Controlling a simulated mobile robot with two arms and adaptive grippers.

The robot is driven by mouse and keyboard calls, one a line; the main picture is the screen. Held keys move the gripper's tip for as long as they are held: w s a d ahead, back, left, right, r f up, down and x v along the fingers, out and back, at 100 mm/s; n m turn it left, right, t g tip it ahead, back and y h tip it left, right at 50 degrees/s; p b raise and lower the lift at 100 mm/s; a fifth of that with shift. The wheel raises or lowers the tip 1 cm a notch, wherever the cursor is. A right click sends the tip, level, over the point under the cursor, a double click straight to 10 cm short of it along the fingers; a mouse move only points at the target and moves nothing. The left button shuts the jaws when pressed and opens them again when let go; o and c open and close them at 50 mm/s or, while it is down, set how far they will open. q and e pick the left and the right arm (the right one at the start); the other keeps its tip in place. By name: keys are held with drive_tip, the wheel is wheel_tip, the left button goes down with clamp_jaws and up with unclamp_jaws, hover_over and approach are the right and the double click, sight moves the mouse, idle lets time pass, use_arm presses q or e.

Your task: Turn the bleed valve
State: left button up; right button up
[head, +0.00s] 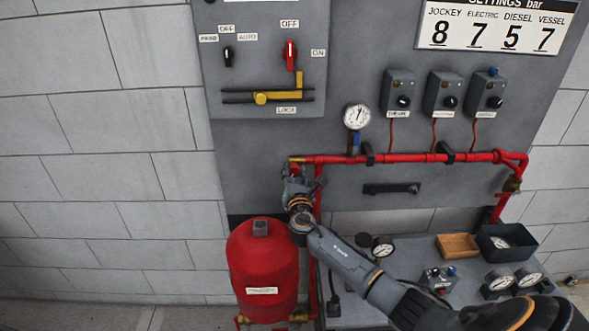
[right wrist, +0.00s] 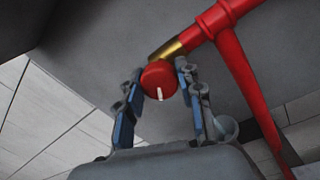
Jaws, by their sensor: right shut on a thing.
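The bleed valve shows in the right wrist view as a round red knob (right wrist: 159,79) with a white line on its face. It sits by the brass end (right wrist: 168,50) of a red pipe. The white line points nearly straight down in that picture. My right gripper (right wrist: 160,84) has one finger on each side of the knob and is shut on it. In the head view, my right gripper (head: 296,178) is at the left end of the red pipe (head: 400,158) and hides most of the knob. My left gripper is not in view.
A red tank (head: 263,270) stands just below my right gripper. A pressure gauge (head: 356,115) is above the pipe. Below it, a grey bench holds a wooden box (head: 458,246), a dark bin (head: 514,240) and several loose gauges. A switch panel (head: 262,60) is above.

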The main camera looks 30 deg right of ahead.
drive_tip(key=shift+n, duration=0.3)
drive_tip(key=o, duration=1.2)
drive_tip(key=v, duration=1.2)
